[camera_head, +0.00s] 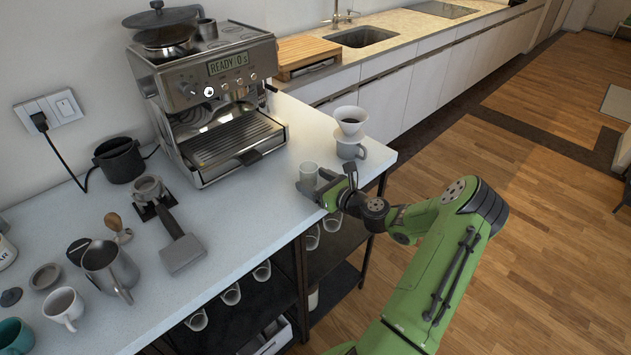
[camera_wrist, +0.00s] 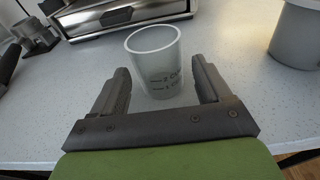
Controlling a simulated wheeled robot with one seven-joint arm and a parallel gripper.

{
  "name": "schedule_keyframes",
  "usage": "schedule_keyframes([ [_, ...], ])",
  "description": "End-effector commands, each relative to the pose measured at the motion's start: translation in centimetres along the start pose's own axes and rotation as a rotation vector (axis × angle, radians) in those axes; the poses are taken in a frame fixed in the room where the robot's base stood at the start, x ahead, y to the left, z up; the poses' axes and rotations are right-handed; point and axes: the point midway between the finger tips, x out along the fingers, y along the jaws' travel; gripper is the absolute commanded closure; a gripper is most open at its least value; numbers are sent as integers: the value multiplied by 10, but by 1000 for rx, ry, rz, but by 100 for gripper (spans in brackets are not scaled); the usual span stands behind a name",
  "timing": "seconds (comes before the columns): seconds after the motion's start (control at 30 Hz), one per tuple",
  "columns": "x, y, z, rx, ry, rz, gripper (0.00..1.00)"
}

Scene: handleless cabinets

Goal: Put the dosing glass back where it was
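The dosing glass (camera_wrist: 154,62) is a small, clear, tapered cup with dark measuring marks. It stands upright on the light counter, and it also shows near the counter's front edge in the head view (camera_head: 309,172). My gripper (camera_head: 322,185) reaches it low from the front right. In the wrist view my gripper (camera_wrist: 160,78) is open, with one finger on each side of the glass's lower part. Narrow gaps show between the fingers and the glass, so it is not clasped.
A grey cup with a white dripper (camera_head: 350,128) stands to the right of the glass. The espresso machine (camera_head: 210,95) stands behind. A tamper or portafilter-like tool (camera_head: 180,252), a steel pitcher (camera_head: 108,268) and cups are at left. Open shelves with cups lie below.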

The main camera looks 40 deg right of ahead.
Motion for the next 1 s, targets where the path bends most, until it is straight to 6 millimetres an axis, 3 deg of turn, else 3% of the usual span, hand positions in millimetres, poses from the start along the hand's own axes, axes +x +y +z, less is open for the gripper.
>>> schedule_keyframes([
  [0.27,-6,-1,3,1,2,-1,23],
  [0.6,-91,-1,4,3,2,-4,23],
  [0.7,-109,-1,4,2,1,-3,23],
  [0.83,-119,2,4,-9,5,6,23],
  [0.93,-106,27,8,-132,67,103,23],
  [1.0,-91,64,13,-329,152,249,23],
])
